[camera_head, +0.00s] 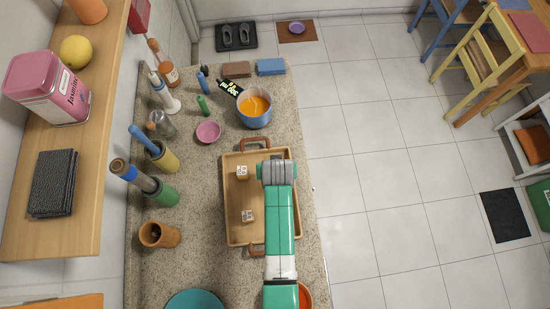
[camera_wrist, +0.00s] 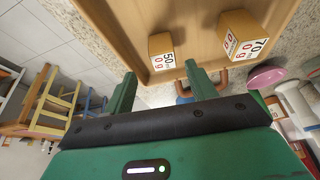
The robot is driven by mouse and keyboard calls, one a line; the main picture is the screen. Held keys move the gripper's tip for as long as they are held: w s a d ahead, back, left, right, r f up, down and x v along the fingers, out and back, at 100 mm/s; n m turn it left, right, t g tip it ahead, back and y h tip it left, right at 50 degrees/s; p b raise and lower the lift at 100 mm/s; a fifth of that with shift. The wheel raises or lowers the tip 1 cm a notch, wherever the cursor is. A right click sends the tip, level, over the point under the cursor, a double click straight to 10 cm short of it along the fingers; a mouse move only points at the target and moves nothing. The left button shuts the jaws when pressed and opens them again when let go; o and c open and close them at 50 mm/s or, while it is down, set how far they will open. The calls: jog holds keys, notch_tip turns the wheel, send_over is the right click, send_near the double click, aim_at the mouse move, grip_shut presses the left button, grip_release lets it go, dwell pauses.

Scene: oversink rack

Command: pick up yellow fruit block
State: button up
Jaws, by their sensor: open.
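A round yellow fruit (camera_head: 76,51) sits on the wooden wall shelf, beside the pink tin; no block with a fruit on it can be made out. Two small tan blocks with white labelled faces lie in the wooden tray (camera_head: 233,205): one higher in the head view (camera_head: 242,172), one lower (camera_head: 248,215). In the wrist view, one block reads 50 (camera_wrist: 162,50) and the other 70 (camera_wrist: 243,36). My gripper (camera_wrist: 160,88) is open and empty, its fingers apart near the tray's edge. In the head view, my arm covers the tray's right side and the fingers are hidden.
The wooden shelf (camera_head: 97,195) carries a pink tin (camera_head: 50,85) and dark folded cloth (camera_head: 53,183). On the counter stand a blue pot of orange liquid (camera_head: 254,108), a pink bowl (camera_head: 208,131), bottles and utensil cups. Open floor lies to the right.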

jog(key=x, duration=0.5)
jog(key=shift+s+a+f, duration=0.1)
jog(key=shift+a+f, duration=0.05)
jog(key=shift+a, duration=0.1)
jog(key=c, duration=1.1)
